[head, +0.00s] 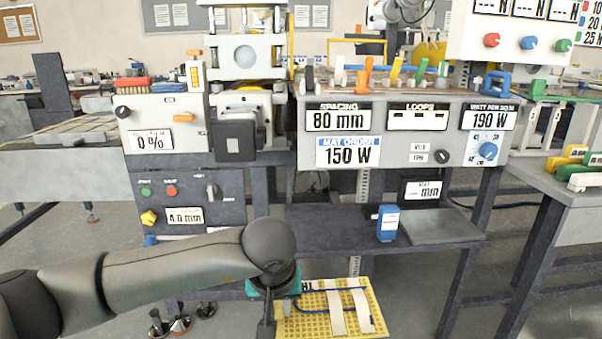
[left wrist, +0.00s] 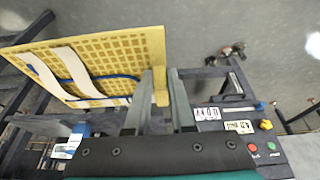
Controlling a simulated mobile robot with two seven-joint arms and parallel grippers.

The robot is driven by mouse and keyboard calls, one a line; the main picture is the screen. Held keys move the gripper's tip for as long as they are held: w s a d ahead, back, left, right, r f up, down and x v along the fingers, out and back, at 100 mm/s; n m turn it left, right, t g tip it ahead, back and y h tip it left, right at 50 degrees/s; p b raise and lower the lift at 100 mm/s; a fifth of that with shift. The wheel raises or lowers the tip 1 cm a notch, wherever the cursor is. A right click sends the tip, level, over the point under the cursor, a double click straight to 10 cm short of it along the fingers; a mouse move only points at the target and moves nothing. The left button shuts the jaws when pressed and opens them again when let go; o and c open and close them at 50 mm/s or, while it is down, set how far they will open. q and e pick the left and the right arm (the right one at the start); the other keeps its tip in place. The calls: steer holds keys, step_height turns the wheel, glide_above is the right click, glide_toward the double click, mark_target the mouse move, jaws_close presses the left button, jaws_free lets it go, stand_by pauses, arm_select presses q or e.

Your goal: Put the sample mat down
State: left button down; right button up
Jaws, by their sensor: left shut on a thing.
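The sample mat (head: 318,325) is a yellow gridded sheet with white strips and a blue cable across it. It is low in the head view, in front of the bench. My left gripper (head: 268,308) is at the mat's left edge, partly hidden by my own wrist. In the left wrist view the mat (left wrist: 125,50) extends up and left from my gripper (left wrist: 161,82), whose two fingers are shut on its edge. The mat looks held clear in the air. My right gripper does not show.
A low dark shelf (head: 325,238) under the bench carries a blue device (head: 387,223) and a grey plate (head: 440,227). The bench front shows a "150 W" mat order sign (head: 347,152). A control box (head: 190,200) stands left. Bare floor shows at lower right.

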arm_select(q)
steer(key=s+a+r, duration=0.7)
steer(key=a+r, duration=0.1)
steer(key=a, duration=0.3)
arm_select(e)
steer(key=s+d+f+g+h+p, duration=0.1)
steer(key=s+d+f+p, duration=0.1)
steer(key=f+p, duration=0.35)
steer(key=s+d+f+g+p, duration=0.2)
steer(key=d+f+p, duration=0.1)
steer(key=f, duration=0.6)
arm_select(q)
step_height(320, 180, up, 16)
steer(key=p, duration=0.8)
steer(key=shift+w+r+m, duration=0.2)
steer(key=shift+m, duration=0.2)
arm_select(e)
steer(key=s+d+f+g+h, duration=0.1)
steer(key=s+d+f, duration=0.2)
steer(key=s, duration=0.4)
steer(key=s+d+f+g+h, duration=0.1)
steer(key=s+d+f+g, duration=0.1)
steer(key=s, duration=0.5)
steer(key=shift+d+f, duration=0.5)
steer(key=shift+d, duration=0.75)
